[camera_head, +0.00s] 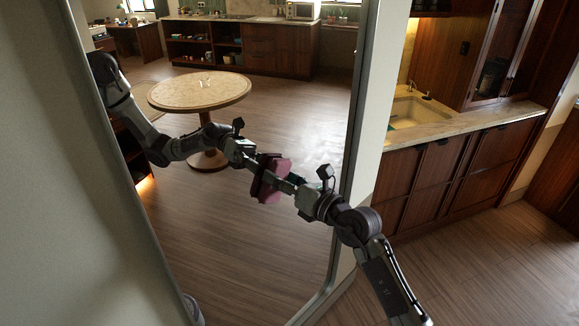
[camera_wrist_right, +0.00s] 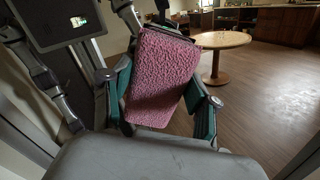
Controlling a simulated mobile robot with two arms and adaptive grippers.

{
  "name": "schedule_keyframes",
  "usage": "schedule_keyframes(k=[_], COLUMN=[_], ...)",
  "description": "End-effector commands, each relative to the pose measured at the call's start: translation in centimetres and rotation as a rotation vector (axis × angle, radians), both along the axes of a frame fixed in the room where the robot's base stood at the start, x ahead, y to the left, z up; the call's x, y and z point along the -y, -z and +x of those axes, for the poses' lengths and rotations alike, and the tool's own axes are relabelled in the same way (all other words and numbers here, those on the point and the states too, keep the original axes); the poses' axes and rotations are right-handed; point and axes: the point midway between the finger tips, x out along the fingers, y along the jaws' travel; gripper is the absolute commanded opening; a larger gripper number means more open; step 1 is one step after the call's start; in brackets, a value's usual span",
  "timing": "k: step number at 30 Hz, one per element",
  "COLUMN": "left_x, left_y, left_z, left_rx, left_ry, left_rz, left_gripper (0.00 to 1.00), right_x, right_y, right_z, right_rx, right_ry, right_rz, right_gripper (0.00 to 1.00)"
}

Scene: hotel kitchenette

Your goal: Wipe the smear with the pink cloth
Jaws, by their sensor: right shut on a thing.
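The pink cloth (camera_head: 283,167) is in my right gripper (camera_head: 286,182), close to the surface of a tall framed mirror (camera_head: 310,110). I cannot tell whether it touches the glass. In the right wrist view the fuzzy pink cloth (camera_wrist_right: 160,80) is held between the two green-sided fingers of my right gripper (camera_wrist_right: 158,88). The arm to the left of the cloth in the head view looks like my own arm's reflection. I cannot make out the smear. My left gripper does not show clearly in either view.
The mirror's metal frame (camera_head: 360,110) stands right of the cloth. Further right are a counter (camera_head: 470,127) with a sink (camera_head: 408,110) and wooden cabinets. A round table (camera_head: 200,92) shows within the mirror, with open floor around it.

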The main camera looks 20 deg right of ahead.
Motion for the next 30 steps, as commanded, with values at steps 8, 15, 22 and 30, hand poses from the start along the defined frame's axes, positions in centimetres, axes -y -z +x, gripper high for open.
schedule_keyframes(k=[8, 15, 22, 30], left_x=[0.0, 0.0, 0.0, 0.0], left_y=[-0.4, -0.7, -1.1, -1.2], left_z=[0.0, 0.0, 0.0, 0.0], left_rx=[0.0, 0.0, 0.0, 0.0], left_ry=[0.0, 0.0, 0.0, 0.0], left_rz=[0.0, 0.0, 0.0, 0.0], left_gripper=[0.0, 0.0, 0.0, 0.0], right_x=[-0.6, 0.0, 1.1, 2.2], right_y=[0.0, 0.0, 0.0, 0.0], right_z=[-0.2, -1.2, -3.3, -5.3], right_rx=[0.001, -0.001, 0.0, 0.001], right_ry=[-0.002, 0.0, 0.001, 0.0], right_rz=[0.0, -0.001, 0.0, 0.0], right_gripper=[0.32, 0.32, 0.32, 0.32])
